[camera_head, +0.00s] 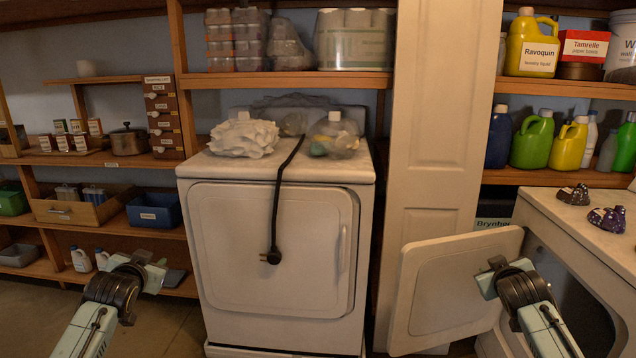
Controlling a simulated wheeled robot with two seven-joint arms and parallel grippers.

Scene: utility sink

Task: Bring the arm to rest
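My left gripper (142,268) is at the lower left, in front of the shelves, with its arm coming up from the bottom edge. Nothing shows held in it, but its finger gap is not clear. My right gripper (498,272) is at the lower right, in front of the open door (440,292) of the right-hand machine. Its fingers are mostly hidden behind its own wrist.
A white dryer (270,300) stands in the middle, with a black plug cord (278,205) hanging down its front. The right machine (590,235) has dark shoes (606,220) on top. Shelves with bottles and boxes line both sides. Floor shows at lower left.

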